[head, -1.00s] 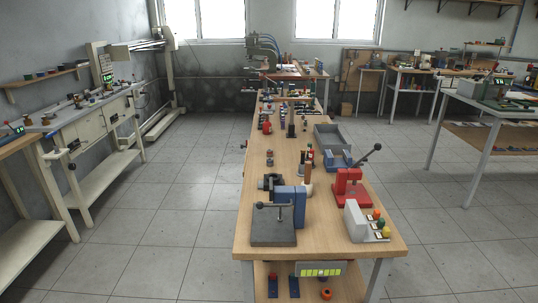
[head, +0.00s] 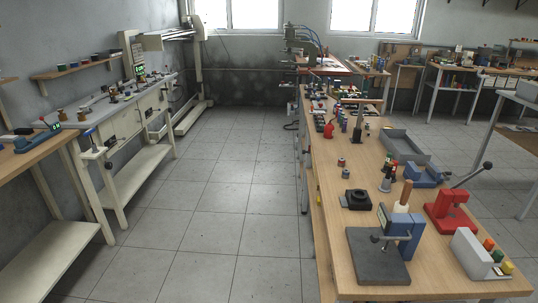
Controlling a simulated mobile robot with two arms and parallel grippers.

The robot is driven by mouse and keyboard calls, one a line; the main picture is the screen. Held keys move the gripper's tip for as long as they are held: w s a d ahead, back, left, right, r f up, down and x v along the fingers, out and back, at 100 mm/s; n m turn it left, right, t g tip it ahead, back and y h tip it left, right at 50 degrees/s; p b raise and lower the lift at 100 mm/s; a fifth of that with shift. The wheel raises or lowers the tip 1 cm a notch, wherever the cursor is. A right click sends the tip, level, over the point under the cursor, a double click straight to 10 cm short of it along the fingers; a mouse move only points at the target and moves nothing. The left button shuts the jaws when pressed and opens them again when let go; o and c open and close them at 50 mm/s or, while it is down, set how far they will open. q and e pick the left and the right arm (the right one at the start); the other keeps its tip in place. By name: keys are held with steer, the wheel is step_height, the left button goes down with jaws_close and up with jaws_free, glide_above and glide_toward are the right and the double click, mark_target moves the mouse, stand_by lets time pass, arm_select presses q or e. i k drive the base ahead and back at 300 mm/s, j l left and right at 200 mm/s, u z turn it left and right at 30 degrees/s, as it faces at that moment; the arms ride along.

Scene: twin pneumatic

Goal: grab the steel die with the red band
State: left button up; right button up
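I cannot make out for sure a steel die with a red band. Small cylinders with reddish parts (head: 341,162) stand on the long wooden table (head: 322,205), too small to tell their bands. More small dark and coloured parts (head: 318,118) stand further back on the same table. Neither of my grippers is in view.
On the table's near end are a press with a grey base (head: 377,258), a red press (head: 450,213) and a white box with coloured buttons (head: 480,255). A grey tray (head: 405,145) lies behind. Benches line the left wall. The tiled floor (head: 215,205) between is clear.

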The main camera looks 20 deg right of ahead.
mark_target(341, 160)
steer(key=i+j+u, duration=0.1)
steer(key=i+j, duration=0.15)
steer(key=i, duration=0.25)
steer(key=i+j+u, duration=0.15)
steer(key=i, duration=0.4)
steer(key=i+l+z, duration=0.1)
steer(key=i+z, duration=0.8)
steer(key=i+j+z, duration=0.2)
steer(key=i+z, duration=0.25)
